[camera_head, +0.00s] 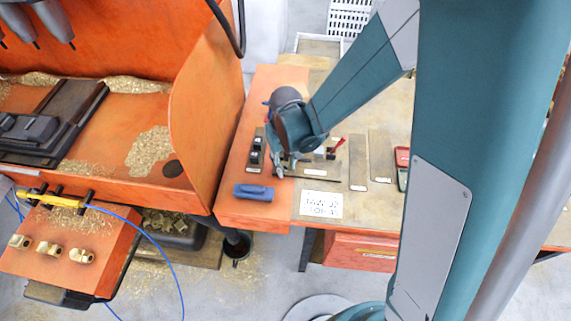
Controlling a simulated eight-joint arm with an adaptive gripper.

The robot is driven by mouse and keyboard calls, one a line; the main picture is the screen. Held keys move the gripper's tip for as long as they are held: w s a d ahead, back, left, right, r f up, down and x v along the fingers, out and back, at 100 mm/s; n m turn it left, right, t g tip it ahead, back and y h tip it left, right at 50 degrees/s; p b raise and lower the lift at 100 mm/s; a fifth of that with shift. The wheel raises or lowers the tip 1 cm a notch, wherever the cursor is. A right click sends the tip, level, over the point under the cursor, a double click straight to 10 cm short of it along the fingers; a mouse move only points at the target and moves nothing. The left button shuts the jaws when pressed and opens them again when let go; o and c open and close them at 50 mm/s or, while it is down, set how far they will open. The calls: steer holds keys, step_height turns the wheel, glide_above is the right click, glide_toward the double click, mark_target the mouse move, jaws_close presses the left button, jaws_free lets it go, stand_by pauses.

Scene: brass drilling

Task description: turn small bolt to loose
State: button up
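My gripper (284,167) is at the end of my teal arm, low over the orange and wooden workbench (235,209). It is small in the view and partly hidden by the wrist, so I cannot tell whether its fingers are open or shut. Just left of it is a dark fixture (257,150) with black parts standing on it. I cannot make out a small bolt with certainty; it may be hidden by my wrist or too small to see.
A blue-grey block (253,192) lies in front of my gripper. A white sign (321,205) is to its right. A red-handled tool (338,145) and a red and dark device (402,168) lie farther right. The orange machine wall (207,105) rises at left. Brass fittings (50,248) sit at lower left.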

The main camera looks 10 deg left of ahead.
jaws_close()
steer(key=shift+n, duration=0.4)
steer(key=n+b, duration=0.3)
steer(key=n, duration=0.1)
steer(key=shift+f+n, duration=0.1)
steer(key=shift+n, duration=0.3)
steer(key=n+b, duration=0.2)
steer(key=n, duration=0.4)
steer(key=shift+b, duration=0.35)
steer(key=shift+n, duration=0.3)
